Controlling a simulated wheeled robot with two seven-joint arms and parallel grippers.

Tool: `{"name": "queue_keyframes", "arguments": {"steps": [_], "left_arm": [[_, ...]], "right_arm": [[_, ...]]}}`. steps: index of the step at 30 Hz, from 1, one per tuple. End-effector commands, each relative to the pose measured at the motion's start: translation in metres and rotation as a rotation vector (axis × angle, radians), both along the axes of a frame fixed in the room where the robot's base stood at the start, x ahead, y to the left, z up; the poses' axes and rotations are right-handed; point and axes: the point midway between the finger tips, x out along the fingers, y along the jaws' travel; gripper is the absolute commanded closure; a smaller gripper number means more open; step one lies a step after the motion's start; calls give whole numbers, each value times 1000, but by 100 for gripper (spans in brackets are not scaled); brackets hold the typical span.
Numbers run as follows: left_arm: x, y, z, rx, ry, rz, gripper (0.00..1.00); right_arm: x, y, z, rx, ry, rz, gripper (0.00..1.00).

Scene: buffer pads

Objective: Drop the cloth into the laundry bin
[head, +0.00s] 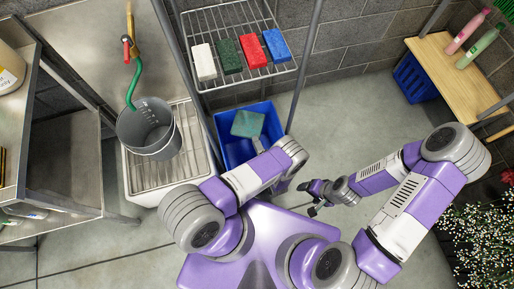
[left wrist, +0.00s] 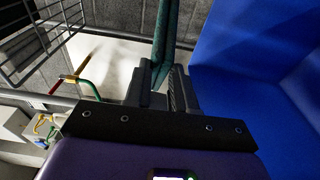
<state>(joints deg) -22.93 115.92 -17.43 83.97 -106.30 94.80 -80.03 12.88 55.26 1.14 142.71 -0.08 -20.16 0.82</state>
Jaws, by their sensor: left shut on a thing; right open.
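The teal-green cloth (head: 246,123) hangs from my left gripper (head: 258,144) over the blue laundry bin (head: 232,153). In the left wrist view the fingers (left wrist: 160,88) are shut on the cloth (left wrist: 164,36), and the blue wall of the bin (left wrist: 245,80) fills the right side. In the head view my left forearm hides part of the bin's near side. I cannot tell how far the cloth is above the bin's floor. My right gripper (head: 318,196) is open and empty over the floor, to the right of the bin.
A wire shelf (head: 222,21) with white, green, red and blue pads stands behind the bin, its post (head: 305,65) close to the bin's right side. A grey bucket (head: 149,128) with a green hose stands left. A wooden bench (head: 449,75) stands far right. Floor between is clear.

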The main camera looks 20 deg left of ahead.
Motion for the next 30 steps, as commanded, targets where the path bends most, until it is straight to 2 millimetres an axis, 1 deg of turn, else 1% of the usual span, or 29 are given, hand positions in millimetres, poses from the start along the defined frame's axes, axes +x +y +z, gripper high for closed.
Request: {"name": "queue_keyframes", "arguments": {"steps": [5,12,15,18,25,26,30], "left_arm": [[0,0,-16,-1,-1,1,100],[0,0,-45,1,1,1,100],[0,0,-54,-1,-1,1,100],[1,0,-57,-1,-1,0,100],[1,0,-57,1,-1,0,100],[1,0,-56,1,-1,0,74],[1,0,-57,1,-1,0,52]], "right_arm": [[0,0,-12,0,0,0,26],[0,0,-33,0,0,0,26],[0,0,-39,0,0,0,26],[0,0,-41,0,0,0,26],[0,0,-41,0,0,0,26],[0,0,-40,0,0,0,26],[0,0,-40,0,0,0,26]]}}
